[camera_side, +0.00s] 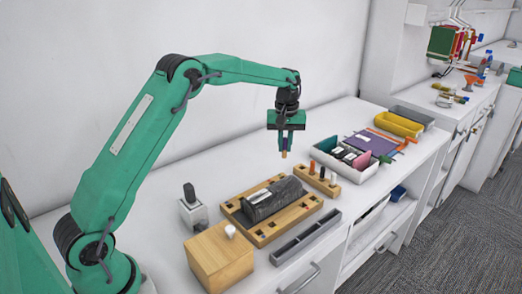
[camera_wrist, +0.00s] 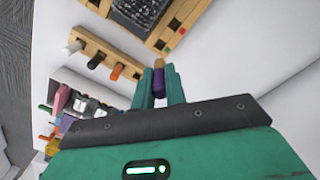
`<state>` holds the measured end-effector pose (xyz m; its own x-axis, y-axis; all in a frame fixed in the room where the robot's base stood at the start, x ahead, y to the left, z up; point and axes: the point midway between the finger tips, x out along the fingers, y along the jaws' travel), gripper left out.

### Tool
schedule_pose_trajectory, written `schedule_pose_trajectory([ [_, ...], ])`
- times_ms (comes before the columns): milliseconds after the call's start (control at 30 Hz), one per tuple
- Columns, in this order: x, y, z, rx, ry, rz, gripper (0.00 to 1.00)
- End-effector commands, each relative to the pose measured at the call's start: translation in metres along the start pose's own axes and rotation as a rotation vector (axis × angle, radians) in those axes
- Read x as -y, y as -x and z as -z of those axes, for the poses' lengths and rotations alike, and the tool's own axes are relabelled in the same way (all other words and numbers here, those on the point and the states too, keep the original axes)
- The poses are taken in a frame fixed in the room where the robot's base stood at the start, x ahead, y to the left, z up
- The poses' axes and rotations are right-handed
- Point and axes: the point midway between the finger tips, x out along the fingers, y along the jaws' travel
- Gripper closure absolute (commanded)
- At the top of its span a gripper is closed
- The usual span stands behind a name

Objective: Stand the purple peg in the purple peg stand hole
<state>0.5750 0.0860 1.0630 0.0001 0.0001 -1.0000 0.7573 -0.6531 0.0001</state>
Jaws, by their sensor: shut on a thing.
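The purple peg (camera_wrist: 159,88) with a tan end is gripped between the teal fingers of my gripper (camera_wrist: 160,80) in the wrist view. In the side view my gripper (camera_side: 285,143) points down, with the peg's tan tip (camera_side: 284,154) below the fingers, in the air above the white counter. A wooden board with square holes (camera_side: 263,238) lies below and left of it; it also shows at the top of the wrist view (camera_wrist: 181,27). A dark grey bag (camera_side: 275,198) lies on the board and hides part of it. I cannot make out a purple-marked hole.
A wooden rack (camera_side: 318,183) holds orange, black and white pegs beside the board. A white divided box (camera_side: 345,160) and a purple book (camera_side: 372,144) stand to the right. A grey tray (camera_side: 305,238), wooden block (camera_side: 219,257) and small grey stand (camera_side: 193,212) surround the board.

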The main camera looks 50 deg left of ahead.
Motion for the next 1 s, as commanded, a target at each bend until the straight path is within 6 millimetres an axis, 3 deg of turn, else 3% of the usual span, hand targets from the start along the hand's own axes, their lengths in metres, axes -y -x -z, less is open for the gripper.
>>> schedule_pose_trajectory([
  [500,-0.003,-0.001,0.003,0.001,0.009,0.001,1.00],
  [1000,-0.034,-0.004,0.032,0.001,0.109,0.001,1.00],
])
